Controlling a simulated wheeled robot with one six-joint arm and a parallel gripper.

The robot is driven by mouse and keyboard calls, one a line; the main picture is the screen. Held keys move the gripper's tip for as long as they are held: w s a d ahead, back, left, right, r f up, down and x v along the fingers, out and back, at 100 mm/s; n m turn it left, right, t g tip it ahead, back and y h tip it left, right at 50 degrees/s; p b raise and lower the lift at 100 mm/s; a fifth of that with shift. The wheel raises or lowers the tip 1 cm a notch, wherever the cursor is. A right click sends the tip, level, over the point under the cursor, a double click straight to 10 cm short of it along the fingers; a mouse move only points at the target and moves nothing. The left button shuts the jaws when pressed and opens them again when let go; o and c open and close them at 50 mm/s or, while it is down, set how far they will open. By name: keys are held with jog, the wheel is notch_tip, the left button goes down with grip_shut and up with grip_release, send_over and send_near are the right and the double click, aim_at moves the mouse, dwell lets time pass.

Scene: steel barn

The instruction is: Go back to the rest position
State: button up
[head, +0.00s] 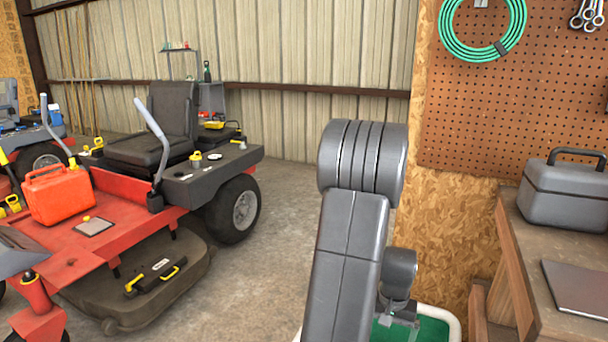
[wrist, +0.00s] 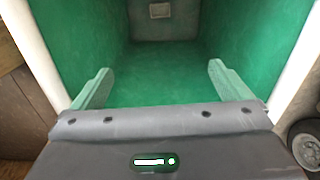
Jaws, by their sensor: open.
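My gripper (wrist: 160,72) is open, its two pale green fingers wide apart with nothing between them. In the wrist view it points into a deep green-lined bin with a white rim (wrist: 40,62). A small pale plate shows on the bin's far inner side. In the head view my grey arm stands raised at the centre and bends down behind itself toward the bin (head: 436,328). The fingers are hidden there, and only a corner of the bin shows.
A red mower (head: 95,250) with a red fuel can (head: 58,195) stands at left. A wooden bench (head: 530,275) with a grey toolbox (head: 567,190) is at right, below a pegboard (head: 500,110) with a green hose (head: 452,45). Concrete floor (head: 275,230) is open between mower and arm.

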jog(key=shift+r+p, duration=0.5)
jog(key=shift+p, duration=0.9)
